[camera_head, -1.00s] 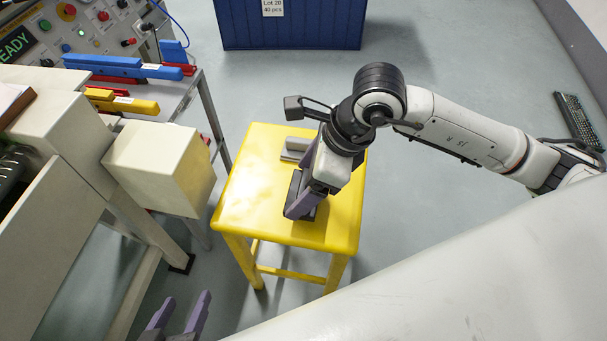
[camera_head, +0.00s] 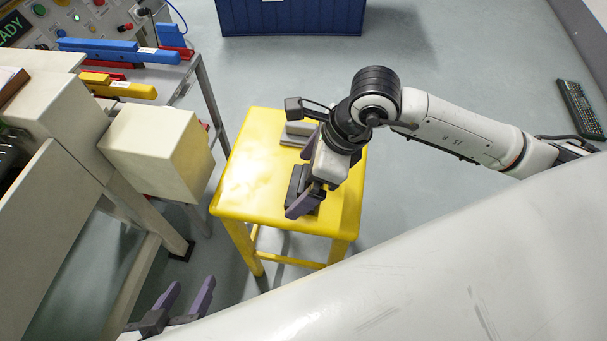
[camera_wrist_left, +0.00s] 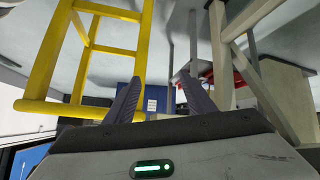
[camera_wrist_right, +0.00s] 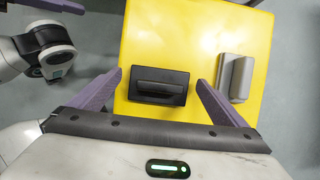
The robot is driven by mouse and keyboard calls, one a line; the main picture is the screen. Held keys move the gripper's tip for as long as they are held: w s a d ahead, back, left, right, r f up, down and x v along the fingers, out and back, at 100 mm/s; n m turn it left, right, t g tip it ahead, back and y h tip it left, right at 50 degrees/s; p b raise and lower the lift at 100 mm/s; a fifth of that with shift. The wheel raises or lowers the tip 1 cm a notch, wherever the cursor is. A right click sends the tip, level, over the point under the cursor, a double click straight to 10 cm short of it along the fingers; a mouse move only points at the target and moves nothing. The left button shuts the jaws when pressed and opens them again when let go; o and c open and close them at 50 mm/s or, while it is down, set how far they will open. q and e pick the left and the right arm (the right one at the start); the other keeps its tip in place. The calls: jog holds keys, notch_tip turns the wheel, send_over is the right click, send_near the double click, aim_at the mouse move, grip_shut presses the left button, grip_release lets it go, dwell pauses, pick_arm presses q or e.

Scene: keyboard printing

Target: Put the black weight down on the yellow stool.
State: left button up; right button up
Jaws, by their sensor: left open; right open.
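The yellow stool (camera_head: 240,182) stands in the middle of the head view, and its top fills much of the right wrist view (camera_wrist_right: 195,35). The black weight (camera_wrist_right: 159,87), a block with a raised bar, rests on the stool top. It lies between the spread fingers of my right gripper (camera_wrist_right: 158,92), with yellow showing on both sides of it. In the head view my right gripper (camera_head: 308,196) partly hides the weight (camera_head: 294,184). My left gripper (camera_head: 187,299) is open and empty, low beside the stool; its fingers also show in the left wrist view (camera_wrist_left: 158,100).
A grey weight (camera_wrist_right: 236,77) sits on the stool to the right of the black one. A bench with blue (camera_head: 100,46) and yellow (camera_head: 118,88) tools and a cream box (camera_head: 150,150) stand left. A blue crate (camera_head: 290,15) is behind. A keyboard (camera_head: 580,110) lies at the right.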

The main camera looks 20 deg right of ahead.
pick_arm(q)
jog(key=shift+r, duration=0.1)
pick_arm(e)
jog(key=shift+r, duration=0.1)
jog(key=shift+d+r, duration=0.1)
jog(key=shift+r, duration=0.1)
pick_arm(q)
jog(key=p, duration=0.1)
jog(key=a+r+p, duration=0.1)
jog(key=shift+s+a+r+t+p, duration=0.2)
jog(key=shift+s+r+t+p, duration=0.1)
jog(key=shift+s+p, duration=0.1)
pick_arm(e)
jog(key=v, duration=1.1)
jog(key=shift+d+r, duration=0.15)
jog(key=shift+r, duration=0.15)
jog(key=shift+s, duration=0.2)
